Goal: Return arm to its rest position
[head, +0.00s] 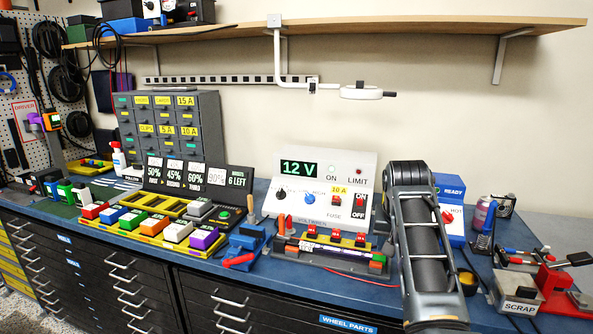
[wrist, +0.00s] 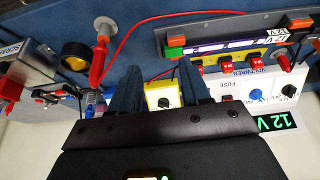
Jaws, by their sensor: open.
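My arm (head: 423,240) rises in front of the bench at the right of the head view. Its gripper end is hidden there. In the wrist view my gripper (wrist: 156,72) shows two dark fingers spread apart with nothing held between them. A yellow block with a black knob (wrist: 164,97) shows beyond the gap between the fingers. I cannot tell its distance from them.
The 12 V supply (head: 318,182) and the fuse fixture (head: 330,258) stand just left of my arm. A wooden shelf (head: 400,32) hangs above.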

